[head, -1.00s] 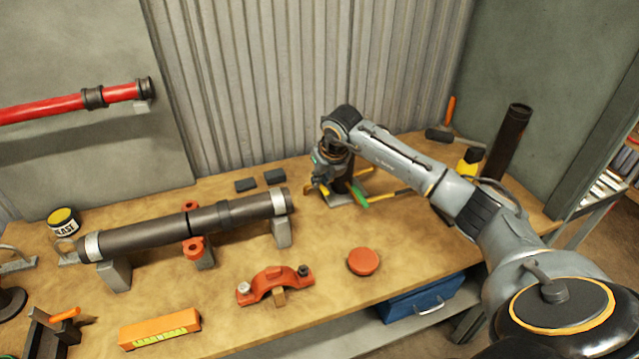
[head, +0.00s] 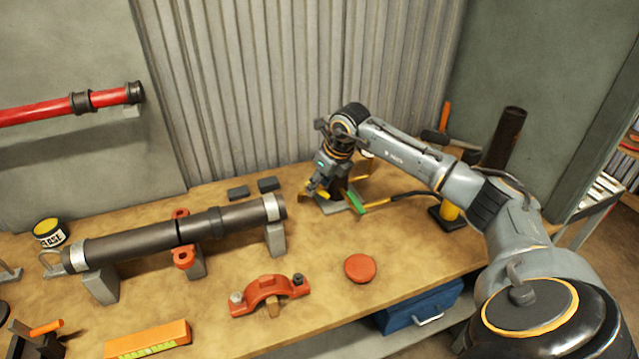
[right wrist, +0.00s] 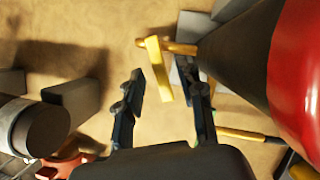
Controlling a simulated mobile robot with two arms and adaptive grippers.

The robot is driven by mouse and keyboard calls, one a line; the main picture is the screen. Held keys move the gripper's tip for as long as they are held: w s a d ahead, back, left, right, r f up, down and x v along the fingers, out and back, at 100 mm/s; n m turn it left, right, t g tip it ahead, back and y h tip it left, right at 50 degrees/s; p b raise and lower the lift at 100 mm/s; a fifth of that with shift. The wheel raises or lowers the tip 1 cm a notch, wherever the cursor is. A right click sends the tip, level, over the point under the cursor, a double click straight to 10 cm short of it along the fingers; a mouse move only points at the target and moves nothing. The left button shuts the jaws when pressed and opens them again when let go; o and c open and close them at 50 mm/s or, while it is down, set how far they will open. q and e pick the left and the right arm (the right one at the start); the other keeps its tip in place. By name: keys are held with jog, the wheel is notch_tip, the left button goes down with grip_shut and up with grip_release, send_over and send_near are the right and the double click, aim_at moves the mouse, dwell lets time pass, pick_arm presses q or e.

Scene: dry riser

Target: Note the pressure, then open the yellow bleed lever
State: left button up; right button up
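The yellow bleed lever (right wrist: 160,68) shows in the right wrist view as a flat yellow bar on a brass-coloured stem, beside a dark tapered body (right wrist: 238,48) with a red part. In the head view the dark body (head: 336,187) stands on a grey plate at the back of the bench, partly hidden by my right gripper (head: 308,192). In the right wrist view my right gripper (right wrist: 163,82) is open, its two fingers apart on either side of the lever's near end; contact cannot be told. No readable gauge face shows. My left gripper is not in view.
A dark pipe (head: 130,242) lies on supports to the left. A red coupling half (head: 267,293), a red disc (head: 360,268) and an orange level (head: 148,340) lie in front. A green-and-yellow handle (head: 356,204) lies right of the gripper. A corrugated wall (head: 290,80) stands behind.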

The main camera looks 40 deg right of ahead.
jog(key=shift+r, duration=0.1)
jog(key=v, duration=1.2)
